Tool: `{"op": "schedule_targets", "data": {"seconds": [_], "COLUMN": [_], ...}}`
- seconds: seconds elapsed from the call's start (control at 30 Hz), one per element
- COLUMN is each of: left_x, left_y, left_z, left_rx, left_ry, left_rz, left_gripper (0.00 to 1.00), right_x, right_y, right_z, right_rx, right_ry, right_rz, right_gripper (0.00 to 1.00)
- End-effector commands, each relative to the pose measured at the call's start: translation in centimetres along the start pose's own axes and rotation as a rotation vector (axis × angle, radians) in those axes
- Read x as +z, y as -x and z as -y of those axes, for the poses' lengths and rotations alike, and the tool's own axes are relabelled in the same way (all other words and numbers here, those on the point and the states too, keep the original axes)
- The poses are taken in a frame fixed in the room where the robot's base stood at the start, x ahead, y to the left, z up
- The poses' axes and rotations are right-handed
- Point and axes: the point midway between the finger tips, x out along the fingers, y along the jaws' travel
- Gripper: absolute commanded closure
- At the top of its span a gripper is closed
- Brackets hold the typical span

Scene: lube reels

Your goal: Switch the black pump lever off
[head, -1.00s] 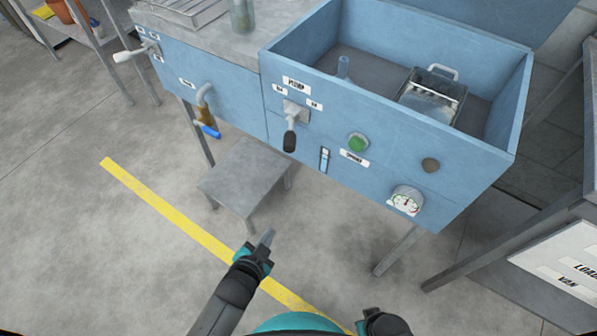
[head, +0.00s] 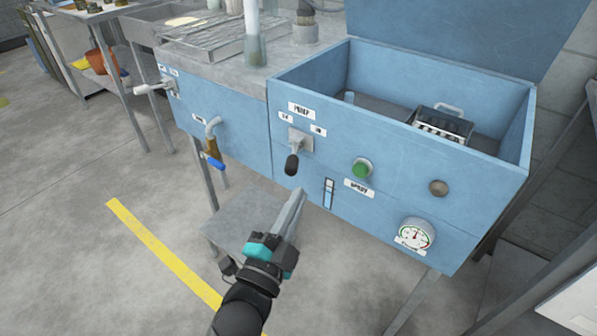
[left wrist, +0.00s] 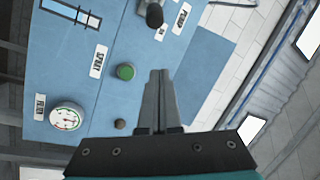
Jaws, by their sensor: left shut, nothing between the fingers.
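The black pump lever (head: 292,164) hangs down from its grey mount under the PUMP label (head: 301,109) on the blue panel, its black knob pointing down and slightly left. The knob also shows at the top of the left wrist view (left wrist: 154,15). My left gripper (head: 297,196) is shut and empty, its fingers pointing up toward the lever from just below. It appears apart from the knob. In the left wrist view the shut fingers (left wrist: 160,75) stand in the middle. My right gripper is not in view now.
A green button (head: 363,168), a pressure gauge (head: 417,234) and a sight glass (head: 328,193) are on the same panel. A tap with a blue handle (head: 216,163) and a white-handled lever (head: 150,88) are to the left. A grey step (head: 243,210) stands below the panel.

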Motion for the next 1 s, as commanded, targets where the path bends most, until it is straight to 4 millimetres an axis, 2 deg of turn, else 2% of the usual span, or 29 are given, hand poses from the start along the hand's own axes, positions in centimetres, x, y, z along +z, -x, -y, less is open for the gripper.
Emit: {"op": "schedule_targets", "data": {"seconds": [0.27,0.57,0.9,1.0], "left_x": [0.0,0.1,0.1,1.5], "left_y": [-0.8,-4.9,-10.1,-9.6], "left_z": [-0.1,-0.1,-0.2,-0.3], "left_rx": [0.0,-0.001,0.0,0.004], "left_ry": [0.002,0.002,0.002,-0.001], "left_rz": [0.0,-0.001,-0.001,0.003], "left_gripper": [1.0,1.0,1.0,1.0], "right_x": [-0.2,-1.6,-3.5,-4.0], "right_y": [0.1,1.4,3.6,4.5], "right_z": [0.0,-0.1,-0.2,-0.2], "right_rx": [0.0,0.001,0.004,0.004], "right_ry": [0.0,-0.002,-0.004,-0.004], "right_rz": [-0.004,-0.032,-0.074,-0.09], "right_gripper": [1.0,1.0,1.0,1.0]}}
